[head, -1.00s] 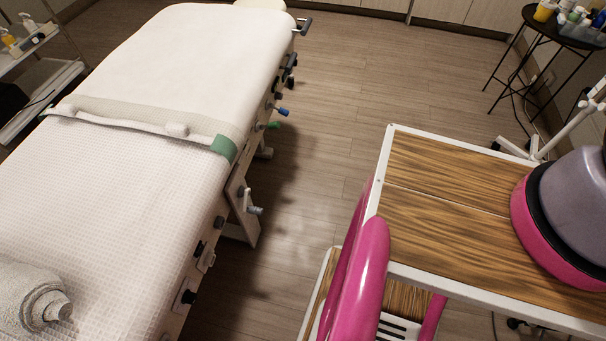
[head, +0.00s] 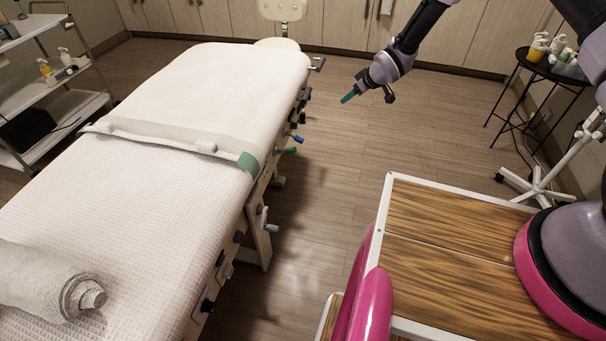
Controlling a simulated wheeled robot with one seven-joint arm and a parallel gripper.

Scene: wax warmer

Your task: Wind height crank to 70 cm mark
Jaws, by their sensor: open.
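The treatment bed (head: 150,165) stands at the left, with a white cover. A small crank (head: 265,219) with a pale handle sticks out from its right side, low near a leg plate. Other knobs and levers sit along the same side, including a green lever (head: 285,151) and a blue one (head: 297,138). I cannot make out a height scale or a 70 cm mark. My gripper (head: 365,97) is in the air right of the bed's far end, with a teal fingertip showing. It is open, empty and well apart from the crank.
A black side table (head: 555,68) holds bottles. A rolled towel (head: 50,282) lies on the bed. The floor between bed and trolley is clear.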

